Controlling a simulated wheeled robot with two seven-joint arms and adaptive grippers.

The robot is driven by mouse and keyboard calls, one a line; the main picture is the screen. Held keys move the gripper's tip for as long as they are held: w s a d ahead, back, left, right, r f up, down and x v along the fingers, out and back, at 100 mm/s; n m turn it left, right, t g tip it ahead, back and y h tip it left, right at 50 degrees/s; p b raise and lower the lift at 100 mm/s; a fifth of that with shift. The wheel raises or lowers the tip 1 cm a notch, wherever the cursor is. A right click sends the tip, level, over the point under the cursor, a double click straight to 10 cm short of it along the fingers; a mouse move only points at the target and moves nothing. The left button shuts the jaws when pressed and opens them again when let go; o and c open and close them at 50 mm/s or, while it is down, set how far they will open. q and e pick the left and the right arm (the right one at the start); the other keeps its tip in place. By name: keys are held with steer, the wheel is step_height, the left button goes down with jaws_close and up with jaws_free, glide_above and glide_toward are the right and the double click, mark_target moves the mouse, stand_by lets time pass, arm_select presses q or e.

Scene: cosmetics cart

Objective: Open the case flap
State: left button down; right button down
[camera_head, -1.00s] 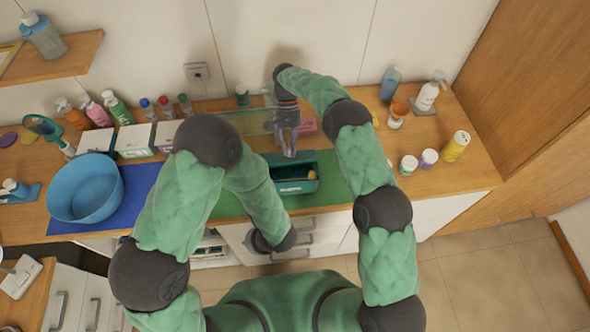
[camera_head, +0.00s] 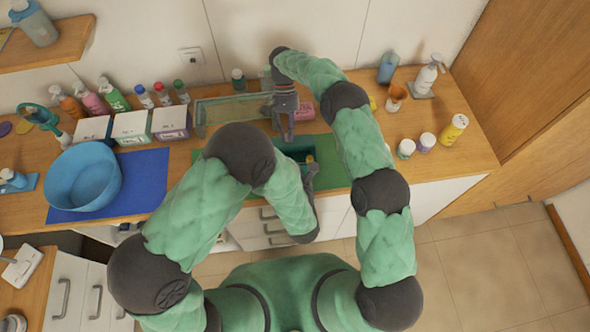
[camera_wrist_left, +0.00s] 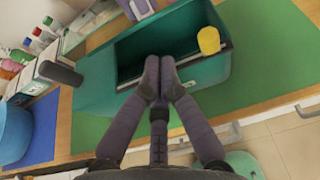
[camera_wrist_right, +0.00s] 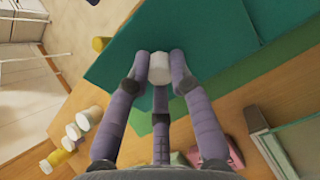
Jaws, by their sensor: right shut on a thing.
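The teal case (camera_wrist_left: 96,92) stands on the green mat (camera_wrist_left: 272,55). In the left wrist view it is open at the top, with a yellow cylinder (camera_wrist_left: 208,40) at its right end. In the head view my left arm hides much of the case (camera_head: 290,146). My left gripper (camera_wrist_left: 160,78) has its fingers close together at the dark strip along the case's near side; I see nothing between them. My right gripper (camera_head: 287,136) points down at the case's far side. In the right wrist view it (camera_wrist_right: 158,72) is shut on a white cylinder (camera_wrist_right: 158,66) in front of a teal surface.
Labelled boxes (camera_head: 131,127) and several bottles stand left of the case. A blue bowl (camera_head: 84,180) sits on a blue mat (camera_head: 145,188). A glass-walled tray (camera_head: 235,108) and a pink block (camera_head: 303,111) lie near my right gripper. Jars (camera_head: 426,142) stand at the right.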

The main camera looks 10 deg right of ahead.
arm_select(q)
steer(key=x, duration=0.6)
steer(key=shift+w, duration=0.25)
steer(key=shift+w+r+g, duration=0.35)
steer(key=shift+r+g, duration=0.05)
steer(key=shift+r, duration=0.1)
arm_select(e)
steer(key=c, duration=1.1)
jaws_free()
steer(key=shift+f, duration=0.1)
arm_select(q)
steer(key=shift+w, duration=0.1)
